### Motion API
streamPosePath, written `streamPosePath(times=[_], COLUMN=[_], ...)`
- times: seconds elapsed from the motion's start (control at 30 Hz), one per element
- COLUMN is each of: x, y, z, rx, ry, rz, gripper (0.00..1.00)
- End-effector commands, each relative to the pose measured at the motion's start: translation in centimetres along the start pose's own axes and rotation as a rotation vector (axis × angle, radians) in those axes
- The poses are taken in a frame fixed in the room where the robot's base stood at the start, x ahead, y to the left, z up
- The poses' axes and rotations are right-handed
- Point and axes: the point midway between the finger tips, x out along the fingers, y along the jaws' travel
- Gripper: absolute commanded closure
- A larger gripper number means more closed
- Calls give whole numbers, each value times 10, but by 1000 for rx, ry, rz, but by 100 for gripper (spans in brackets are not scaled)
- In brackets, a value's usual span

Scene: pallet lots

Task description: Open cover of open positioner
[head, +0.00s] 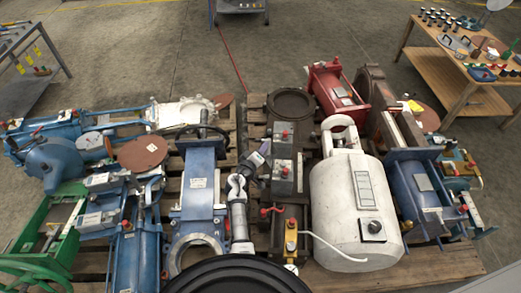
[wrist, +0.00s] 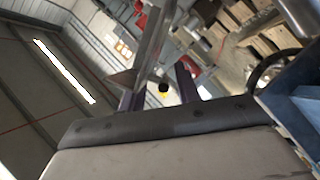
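My gripper (head: 260,156) is raised over the middle of the loaded pallet, at the end of my pale arm. In the wrist view its two dark purple fingers (wrist: 160,88) stand apart with nothing seen held between them. Just left of and below the dark boxes in the head view, it appears close to a dark box with a red knob (head: 282,172). A similar dark box (head: 284,136) sits behind it. I cannot tell which device is the open positioner, and no raised cover is clear.
A white tank (head: 335,200) stands right of the gripper and a blue valve (head: 200,195) stands left. Blue, green and red actuators crowd the pallet (head: 430,262). A wooden table (head: 440,70) is at the back right.

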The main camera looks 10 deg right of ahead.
Motion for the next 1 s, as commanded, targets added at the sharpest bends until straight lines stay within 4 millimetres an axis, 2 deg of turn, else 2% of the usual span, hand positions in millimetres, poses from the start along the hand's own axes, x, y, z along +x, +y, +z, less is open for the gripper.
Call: streamPosePath(times=[0.03,0.23,0.47,0.8,1.0], x=[0,0,-1,3,4], y=[0,-1,-1,18,17], z=[0,0,0,11,12], rx=[0,0,10,221,224], ry=[0,1,1,-3,-4], rz=[0,-3,-9,-96,-98], gripper=[75,100,100,100,100])
